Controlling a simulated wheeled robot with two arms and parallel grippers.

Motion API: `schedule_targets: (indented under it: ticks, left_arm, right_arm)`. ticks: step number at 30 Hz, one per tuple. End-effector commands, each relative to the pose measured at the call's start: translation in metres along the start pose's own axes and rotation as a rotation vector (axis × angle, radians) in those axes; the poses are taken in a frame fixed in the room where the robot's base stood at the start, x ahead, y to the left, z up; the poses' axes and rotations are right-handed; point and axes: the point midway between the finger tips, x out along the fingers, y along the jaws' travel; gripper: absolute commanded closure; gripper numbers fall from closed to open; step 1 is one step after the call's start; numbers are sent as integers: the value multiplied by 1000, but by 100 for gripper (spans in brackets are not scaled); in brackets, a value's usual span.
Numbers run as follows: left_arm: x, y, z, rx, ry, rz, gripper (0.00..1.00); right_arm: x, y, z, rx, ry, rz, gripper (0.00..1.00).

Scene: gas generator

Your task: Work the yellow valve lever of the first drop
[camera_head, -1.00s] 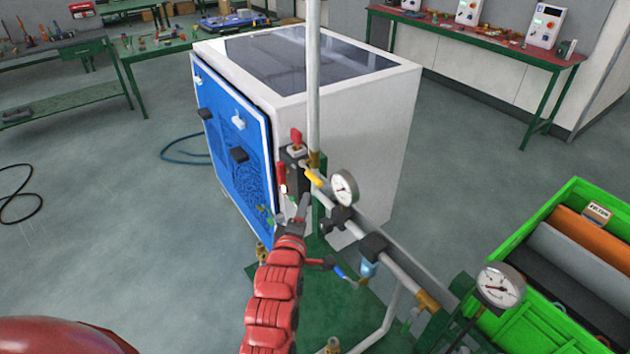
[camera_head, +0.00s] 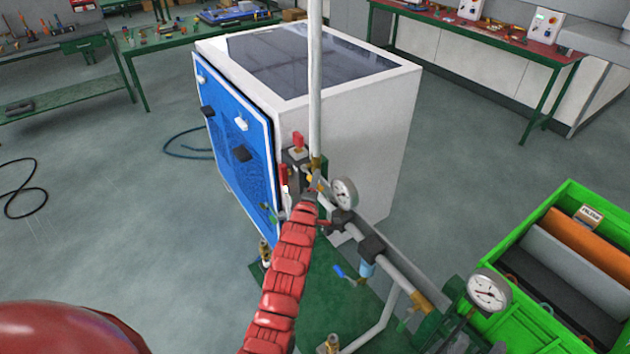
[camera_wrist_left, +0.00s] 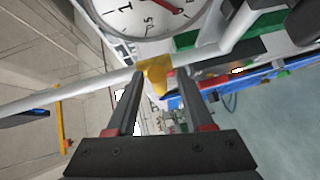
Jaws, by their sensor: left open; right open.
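A small yellow piece (camera_head: 309,177), which looks like the valve lever, shows on the pipe at the foot of the upright pipe in the head view, partly hidden by my gripper. My left gripper (camera_head: 314,187) is right beside it, its fingers small and hard to see there. In the left wrist view the open fingers of my left gripper (camera_wrist_left: 155,82) point at a yellow piece (camera_wrist_left: 154,70) on the pipe, one finger on each side in the picture. I cannot tell whether they touch it. My right gripper is not in view.
A round gauge (camera_head: 344,193) sits close to the right of the fingers. A second gauge (camera_head: 488,290) and a blue-handled valve (camera_head: 346,273) are lower on the pipework. The white cabinet (camera_head: 372,120) stands behind, and a green crate (camera_head: 560,250) at the right.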

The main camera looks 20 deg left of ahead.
Motion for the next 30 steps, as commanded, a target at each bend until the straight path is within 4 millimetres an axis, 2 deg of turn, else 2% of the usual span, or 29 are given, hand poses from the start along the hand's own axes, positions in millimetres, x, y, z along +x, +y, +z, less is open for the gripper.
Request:
schedule_targets:
  ticks: [9, 11, 18, 30]
  left_arm:
    - [2, 0, 0, 0, 0, 1, 48]
    - [2, 0, 0, 0, 0, 2, 57]
    - [2, 1, 0, 0, 0, 2, 100]
    - [2, 0, 0, 0, 0, 2, 100]
  right_arm:
    - [1, 0, 0, 0, 0, 0, 50]
    - [1, 0, 0, 0, 0, 0, 50]
    - [1, 0, 0, 0, 0, 0, 50]
    - [1, 0, 0, 0, 0, 0, 50]
